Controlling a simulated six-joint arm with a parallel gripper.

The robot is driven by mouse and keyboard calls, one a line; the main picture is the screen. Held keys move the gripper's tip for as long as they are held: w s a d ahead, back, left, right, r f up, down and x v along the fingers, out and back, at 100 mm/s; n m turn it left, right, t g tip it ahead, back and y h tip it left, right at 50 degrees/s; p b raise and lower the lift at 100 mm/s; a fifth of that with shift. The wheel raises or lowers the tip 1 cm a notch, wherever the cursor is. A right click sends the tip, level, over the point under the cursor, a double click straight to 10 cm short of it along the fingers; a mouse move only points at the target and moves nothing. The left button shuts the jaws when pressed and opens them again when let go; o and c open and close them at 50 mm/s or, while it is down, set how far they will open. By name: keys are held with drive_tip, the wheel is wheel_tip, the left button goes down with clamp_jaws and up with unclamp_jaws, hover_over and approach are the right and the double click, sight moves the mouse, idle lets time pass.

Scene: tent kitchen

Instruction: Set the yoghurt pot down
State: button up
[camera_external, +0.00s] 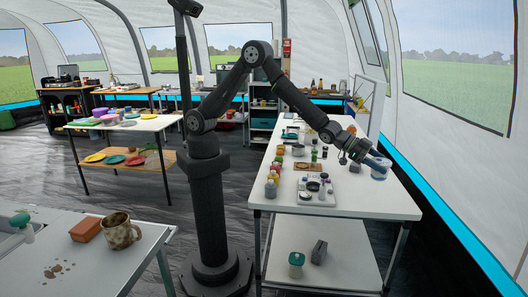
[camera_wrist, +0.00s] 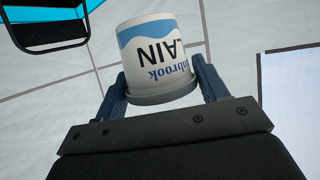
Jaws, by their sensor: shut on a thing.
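The yoghurt pot (camera_wrist: 155,58) is white with blue print and shows upside down in the wrist view. My gripper (camera_wrist: 160,88) is shut on it, with one dark blue finger on each side. In the external view the pot (camera_external: 378,169) is at my gripper (camera_external: 372,160), over the right part of the white table (camera_external: 385,205). Whether the pot touches the table top or hangs a little above it, I cannot tell.
Left of my gripper, several jars (camera_external: 271,187) and a board with dark round items (camera_external: 318,187) stand on the table. The front right of the table top is bare. The tent wall (camera_external: 460,190) is close on the right.

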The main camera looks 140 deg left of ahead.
drive_tip(key=s+a+f+n+g+y, duration=0.1)
drive_tip(key=s+a+n+y, duration=0.1)
drive_tip(key=s+a, duration=0.55)
drive_tip(key=s+a+n+g+y, duration=0.15)
drive_tip(key=s+a, duration=0.25)
drive_tip(key=a, duration=0.7)
drive_tip(key=s+a+f+n+g+y, duration=0.1)
drive_tip(key=s+a+n+y, duration=0.1)
drive_tip(key=s+a, duration=0.5)
drive_tip(key=shift+s+a+f, duration=0.55)
drive_tip(key=shift+a+f, duration=1.25)
drive_tip(key=shift+a, duration=0.4)
drive_tip(key=shift+s+a+f, duration=0.5)
drive_tip(key=shift+a+f, duration=1.25)
drive_tip(key=shift+a, duration=0.5)
drive_tip(key=shift+s+a+f, duration=0.55)
drive_tip(key=shift+a+f, duration=1.25)
drive_tip(key=shift+a, duration=0.4)
drive_tip(key=shift+f, duration=0.2)
drive_tip(key=o, duration=1.1)
drive_tip(key=shift+o, duration=0.2)
